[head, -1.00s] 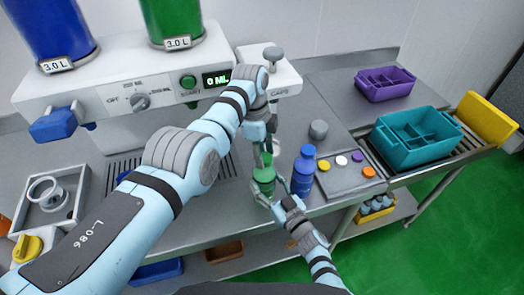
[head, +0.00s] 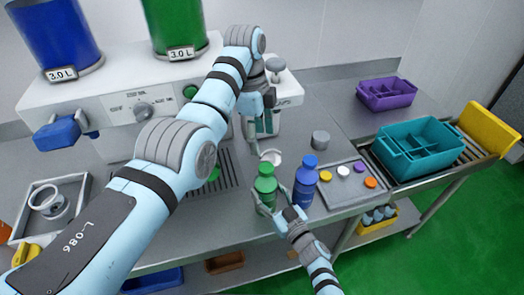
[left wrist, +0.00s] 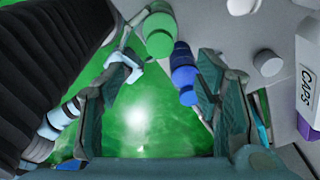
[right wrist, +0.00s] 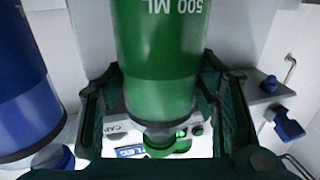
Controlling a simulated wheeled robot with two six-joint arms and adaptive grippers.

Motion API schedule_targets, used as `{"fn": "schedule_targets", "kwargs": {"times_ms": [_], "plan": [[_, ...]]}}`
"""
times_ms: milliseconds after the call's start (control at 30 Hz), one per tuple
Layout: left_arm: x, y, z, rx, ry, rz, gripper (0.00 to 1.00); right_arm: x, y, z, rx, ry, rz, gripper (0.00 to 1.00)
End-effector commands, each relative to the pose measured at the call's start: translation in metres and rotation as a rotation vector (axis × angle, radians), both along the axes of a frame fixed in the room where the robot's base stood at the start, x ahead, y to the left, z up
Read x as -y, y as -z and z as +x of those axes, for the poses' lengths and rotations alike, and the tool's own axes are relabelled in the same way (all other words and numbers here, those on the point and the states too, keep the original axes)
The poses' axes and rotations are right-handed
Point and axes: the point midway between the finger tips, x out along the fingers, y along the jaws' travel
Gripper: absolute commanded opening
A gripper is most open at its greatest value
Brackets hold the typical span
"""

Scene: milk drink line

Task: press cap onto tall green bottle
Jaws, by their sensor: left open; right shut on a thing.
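The tall green bottle (head: 265,185) stands upright on the steel counter with a green top on it. The top shows as a green disc in the left wrist view (left wrist: 159,44). I cannot tell whether the cap is fully seated. My right gripper (head: 272,208) is shut around the bottle's body; the right wrist view shows the green bottle (right wrist: 160,60), marked 500 ML, between its fingers. My left gripper (head: 260,130) is open and empty, above and behind the bottle, apart from it; its fingers also show in the left wrist view (left wrist: 163,85).
A blue bottle (head: 304,182) stands close to the green bottle's right. A tray (head: 345,192) with coloured caps and a grey cylinder (head: 320,139) are further right. The dispenser (head: 110,100) is behind my left arm. Teal (head: 415,150) and purple (head: 387,95) bins stand at right.

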Motion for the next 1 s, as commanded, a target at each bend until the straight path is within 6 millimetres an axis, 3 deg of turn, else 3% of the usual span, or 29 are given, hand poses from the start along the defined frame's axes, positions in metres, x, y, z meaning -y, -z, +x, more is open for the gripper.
{"fn": "schedule_targets", "kwargs": {"times_ms": [167,433,467,600,1000], "plan": [[-0.002,-0.019,0.001,0.001,0.000,-0.001,0.58,0.000,0.000,0.000,0.000,0.000,0.000,0.06],[-0.002,-0.021,0.001,0.000,-0.001,-0.001,0.58,0.000,0.000,0.000,0.000,0.000,0.000,0.06],[-0.002,-0.021,0.001,0.000,-0.001,-0.001,0.58,0.000,0.000,0.000,0.000,0.000,0.000,0.57],[-0.002,-0.021,0.001,0.000,-0.001,-0.001,0.58,0.000,0.000,0.000,0.000,0.000,0.000,0.79],[-0.002,-0.021,0.001,0.000,-0.001,-0.001,0.58,0.003,0.001,-0.004,0.000,0.000,0.000,0.79]]}}
